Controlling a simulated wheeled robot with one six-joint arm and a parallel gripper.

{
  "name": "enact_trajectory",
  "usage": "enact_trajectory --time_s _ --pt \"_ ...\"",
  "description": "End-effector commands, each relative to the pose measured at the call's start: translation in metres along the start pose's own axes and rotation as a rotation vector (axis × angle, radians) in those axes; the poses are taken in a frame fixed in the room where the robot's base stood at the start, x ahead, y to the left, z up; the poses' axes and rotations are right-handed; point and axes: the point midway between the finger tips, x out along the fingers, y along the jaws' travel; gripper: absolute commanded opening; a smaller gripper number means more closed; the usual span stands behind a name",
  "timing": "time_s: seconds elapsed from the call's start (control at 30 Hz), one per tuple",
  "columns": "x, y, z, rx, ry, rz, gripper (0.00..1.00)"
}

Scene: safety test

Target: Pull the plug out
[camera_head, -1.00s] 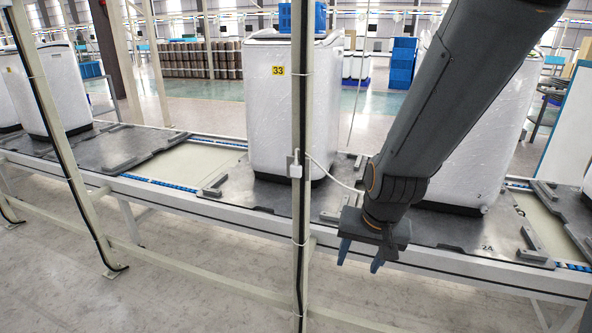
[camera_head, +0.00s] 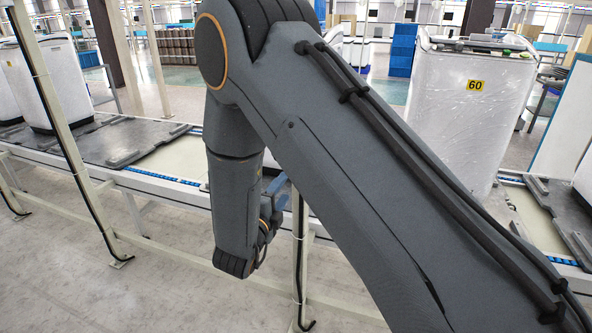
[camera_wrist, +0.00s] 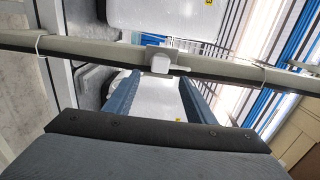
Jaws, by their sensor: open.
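A white plug and socket block (camera_wrist: 160,60) sits on the cream pole (camera_wrist: 85,48), which runs across the wrist view. I cannot tell where plug and socket part. My gripper (camera_wrist: 158,80) has its two blue fingers apart, one on each side below the block, with nothing held between them. The fingertips point toward the pole; whether they touch it I cannot tell. In the camera_head view, a blue finger of my gripper (camera_head: 274,192) shows beside the lower pole (camera_head: 299,240), and my arm hides the block and its cord.
A wrapped white washing machine (camera_head: 468,110) labelled 60 stands at right on the conveyor line (camera_head: 165,187). Another white machine (camera_head: 55,85) stands at far left. A second frame post (camera_head: 55,120) rises left of my arm. Bare floor (camera_head: 180,290) lies in front.

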Motion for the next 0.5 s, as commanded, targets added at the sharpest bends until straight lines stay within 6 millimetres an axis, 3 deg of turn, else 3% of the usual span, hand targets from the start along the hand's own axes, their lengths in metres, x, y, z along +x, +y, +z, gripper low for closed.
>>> enact_trajectory --time_s 0.33,0.5 --pt "0.001 0.000 0.000 0.002 0.002 -0.004 0.50" --pt "0.011 0.000 -0.001 0.002 0.004 -0.003 0.50"
